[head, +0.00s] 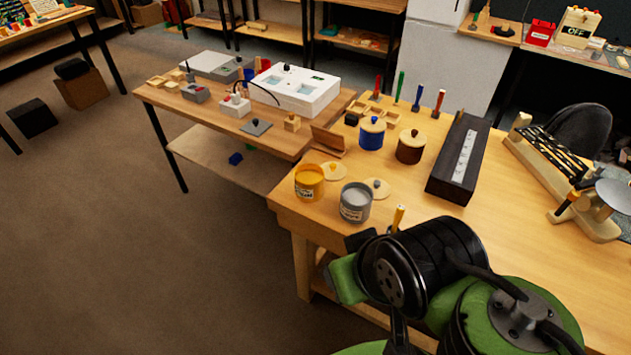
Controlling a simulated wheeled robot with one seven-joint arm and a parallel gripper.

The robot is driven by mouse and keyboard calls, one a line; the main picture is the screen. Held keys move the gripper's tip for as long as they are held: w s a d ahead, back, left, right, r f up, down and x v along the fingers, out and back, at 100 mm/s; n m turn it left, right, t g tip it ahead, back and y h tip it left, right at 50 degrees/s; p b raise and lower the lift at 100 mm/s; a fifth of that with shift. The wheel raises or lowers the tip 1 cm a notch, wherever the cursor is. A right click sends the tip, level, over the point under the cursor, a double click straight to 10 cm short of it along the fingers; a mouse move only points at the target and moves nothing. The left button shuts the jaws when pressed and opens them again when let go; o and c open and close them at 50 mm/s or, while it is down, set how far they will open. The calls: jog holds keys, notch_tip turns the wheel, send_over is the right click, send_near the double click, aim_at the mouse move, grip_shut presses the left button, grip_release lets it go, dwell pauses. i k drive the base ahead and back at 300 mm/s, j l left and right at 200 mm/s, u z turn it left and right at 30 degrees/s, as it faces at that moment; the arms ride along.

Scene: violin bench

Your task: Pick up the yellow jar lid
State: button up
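The yellow jar lid (334,171) is a pale wooden disc with a yellow knob. It lies on the workbench just right of and behind the open yellow jar (309,184). A grey jar (355,203) stands open to the right of the yellow jar, with its grey-knobbed lid (377,188) lying just behind it to the right. My green and black arm fills the lower right, in front of these jars. No gripper fingers show.
A blue jar (372,137) and a brown jar (410,150) stand behind with lids on. A long dark box (459,160) lies to the right. A small wooden stand (328,141) is behind the yellow lid. An upright yellow-topped tool (398,216) stands near my arm.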

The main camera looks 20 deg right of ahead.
aim_at(334, 172)
jog(key=i+j, duration=0.15)
jog(key=i, duration=0.2)
jog(key=i+j, duration=0.15)
jog(key=i, duration=0.25)
jog(key=i+j, duration=0.2)
jog(key=i, duration=0.15)
